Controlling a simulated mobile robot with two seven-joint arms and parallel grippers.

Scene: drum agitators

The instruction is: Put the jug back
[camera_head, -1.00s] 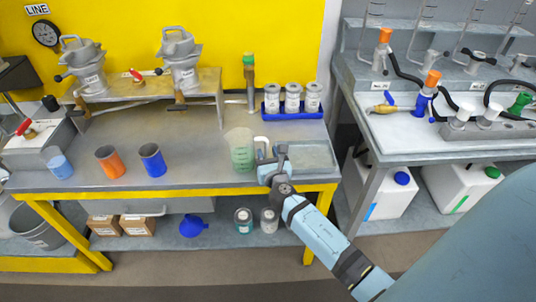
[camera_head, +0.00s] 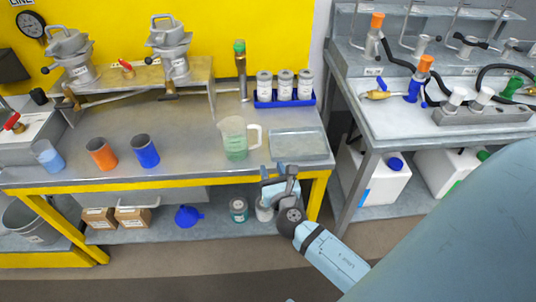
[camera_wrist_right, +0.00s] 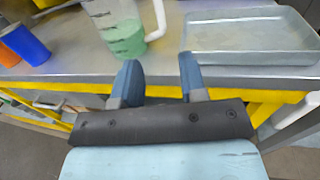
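The jug (camera_head: 236,139) is clear, with green liquid in its lower part and a white handle on its right side. It stands upright on the grey bench, left of a shallow metal tray (camera_head: 300,146). The jug (camera_wrist_right: 118,27) also shows at the top of the right wrist view, cut off by the frame edge, with the tray (camera_wrist_right: 250,55) right of it. My right gripper (camera_head: 279,176) is at the bench's front edge, below and right of the jug and apart from it. In the right wrist view its blue fingers (camera_wrist_right: 160,78) are spread with nothing between them. My left gripper is not in view.
An orange cup (camera_head: 101,154), a blue cup (camera_head: 146,151) and a light blue beaker (camera_head: 48,156) stand left on the bench. A blue tray (camera_head: 286,103) with labelled containers is behind. The bench between the blue cup and the jug is clear.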

